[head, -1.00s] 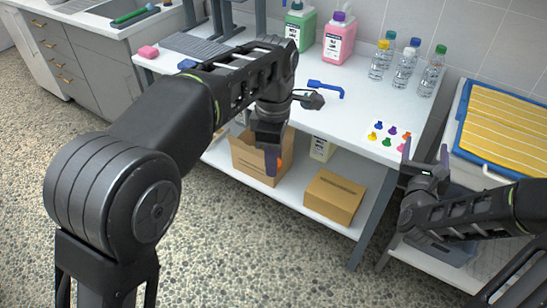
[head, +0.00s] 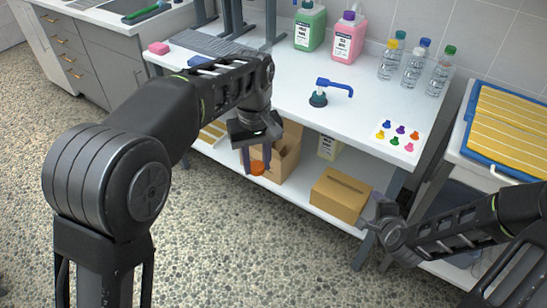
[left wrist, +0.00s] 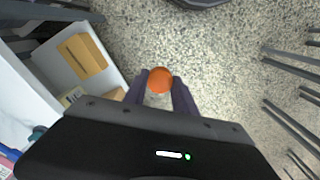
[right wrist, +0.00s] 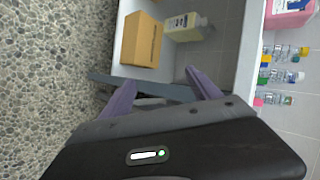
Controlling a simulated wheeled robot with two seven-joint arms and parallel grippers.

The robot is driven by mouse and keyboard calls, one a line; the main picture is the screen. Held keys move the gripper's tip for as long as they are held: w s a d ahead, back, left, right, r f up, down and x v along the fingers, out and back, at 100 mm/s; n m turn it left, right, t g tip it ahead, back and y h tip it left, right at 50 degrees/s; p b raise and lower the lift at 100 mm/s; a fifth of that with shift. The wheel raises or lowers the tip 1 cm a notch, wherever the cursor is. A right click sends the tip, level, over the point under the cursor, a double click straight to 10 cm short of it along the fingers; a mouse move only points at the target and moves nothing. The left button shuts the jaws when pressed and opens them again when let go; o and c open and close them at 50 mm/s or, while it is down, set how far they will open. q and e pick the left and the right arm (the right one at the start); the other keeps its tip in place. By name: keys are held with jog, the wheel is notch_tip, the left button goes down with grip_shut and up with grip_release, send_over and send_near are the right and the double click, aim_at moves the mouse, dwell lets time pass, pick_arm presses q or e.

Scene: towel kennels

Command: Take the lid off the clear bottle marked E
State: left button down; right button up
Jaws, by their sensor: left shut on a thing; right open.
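My left gripper (head: 257,165) is shut on an orange-capped thing (head: 257,169), held in the air in front of the bench. In the left wrist view its round orange top (left wrist: 159,80) sits between the purple fingers, with a little of something clear below it. Most of its body is hidden, and no letter is readable. My right gripper (head: 374,215) is open and empty in front of the lower shelf; its spread fingers show in the right wrist view (right wrist: 160,92). Several clear bottles (head: 413,68) with yellow, blue and green lids stand upright at the bench's back right.
A cardboard box (head: 340,197) sits on the lower shelf. A yellow-topped blue tray (head: 508,125) stands right.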

pick_arm(q)
jog(key=a+f+m, duration=0.1)
jog(key=a+f, duration=0.2)
jog(key=a, duration=0.6)
jog(key=a+f+m, duration=0.2)
jog(key=a+f, duration=0.1)
jog(key=a, duration=0.6)
jog(key=shift+s+a, duration=0.2)
jog(key=shift+a, duration=0.2)
pick_arm(e)
jog(key=s+a+f+n+g+y, duration=0.1)
jog(key=s+a+f+n+g, duration=0.2)
jog(key=s+a+f+n, duration=0.2)
jog(key=s+a+f+n+g+y, duration=0.2)
jog(key=s+a+f+n, duration=0.3)
jog(key=s+a, duration=0.5)
jog(key=s+a+f+n+g+y, duration=0.2)
jog(key=s+a+f+n+g, duration=0.2)
jog(key=s+a+n, duration=0.3)
jog(key=shift+s+a+f+n+g, duration=0.15)
jog(key=shift+a+f+n+g, duration=0.3)
jog(key=shift+a, duration=0.65)
jog(key=shift+f+m, duration=0.1)
jog(key=shift+m, duration=0.15)
jog(key=shift+c, duration=0.2)
